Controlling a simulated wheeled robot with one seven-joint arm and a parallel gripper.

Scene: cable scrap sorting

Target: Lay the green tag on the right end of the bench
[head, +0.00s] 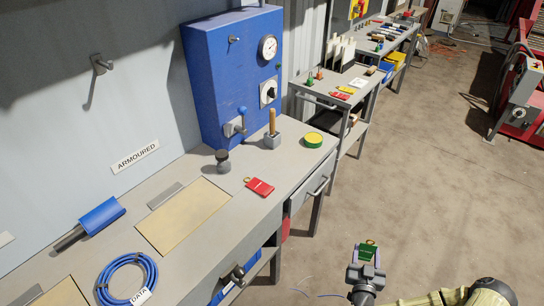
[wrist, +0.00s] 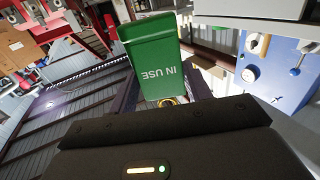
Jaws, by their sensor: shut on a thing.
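The green tag (head: 367,252) is in my gripper (head: 366,266), above the floor and in front of the bench. In the wrist view the tag (wrist: 154,58) is large, with the words IN USE upside down and a brass-coloured ring near the jaws. My gripper (wrist: 165,102) is shut on its ring end, though the fingertips are mostly hidden. The grey bench (head: 290,175) runs along the wall on the left of the head view. The tag is apart from the bench.
On the bench are a red tag (head: 260,187), a yellow-and-green tin (head: 313,140), a wooden-handled tool in a grey block (head: 272,141), a dark knob-topped stand (head: 223,165) and a blue cable coil (head: 107,282). A blue gauge cabinet (head: 225,60) stands behind. Bench surface near the tin is partly clear.

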